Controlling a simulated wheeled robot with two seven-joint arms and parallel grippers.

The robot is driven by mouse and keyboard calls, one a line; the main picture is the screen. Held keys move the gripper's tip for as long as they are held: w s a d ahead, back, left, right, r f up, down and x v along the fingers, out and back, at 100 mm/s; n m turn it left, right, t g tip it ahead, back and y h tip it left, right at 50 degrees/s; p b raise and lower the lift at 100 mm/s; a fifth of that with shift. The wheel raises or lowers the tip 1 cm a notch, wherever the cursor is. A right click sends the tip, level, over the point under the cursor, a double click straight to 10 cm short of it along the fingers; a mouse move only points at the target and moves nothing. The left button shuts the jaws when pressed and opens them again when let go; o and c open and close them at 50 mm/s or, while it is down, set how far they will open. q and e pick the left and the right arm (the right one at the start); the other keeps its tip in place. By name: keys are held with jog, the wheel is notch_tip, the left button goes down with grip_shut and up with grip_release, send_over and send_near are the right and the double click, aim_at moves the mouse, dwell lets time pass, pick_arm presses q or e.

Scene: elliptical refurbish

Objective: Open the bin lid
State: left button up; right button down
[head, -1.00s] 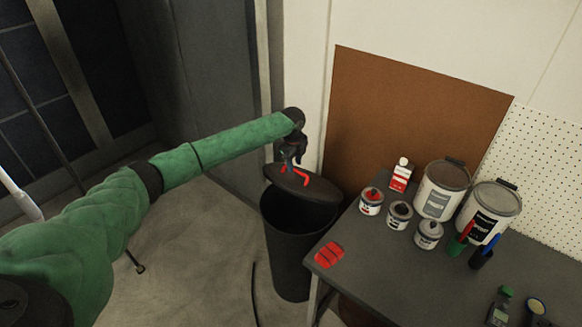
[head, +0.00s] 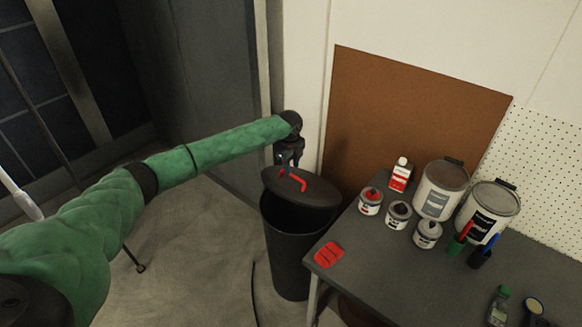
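The black bin (head: 288,262) stands on the floor left of the workbench. Its round dark lid (head: 322,193) is raised and tilted, with a dark gap between the lid and the front of the bin's rim. A red bent handle (head: 297,182) is on top of the lid. My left gripper (head: 289,160) is at the far end of the green-sleeved arm, just above and behind the handle. Its fingers are small and dark, so I cannot tell whether they touch the handle. My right gripper is out of view.
The grey workbench (head: 400,265) is close on the bin's right. It holds a red object (head: 328,255) near its edge, several paint cans, a red-and-white container (head: 400,176) and a small bottle (head: 499,307). A brown board (head: 410,125) stands behind. The floor (head: 195,255) left of the bin is mostly clear.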

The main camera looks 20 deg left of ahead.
pick_arm(q)
notch_tip(320, 180, up, 8)
jog(key=w+p, duration=0.2)
jog(key=p, duration=0.1)
jog(key=shift+d+f+p, duration=0.25)
jog(key=shift+d+p, duration=0.1)
dwell(0.5)
dwell(0.4)
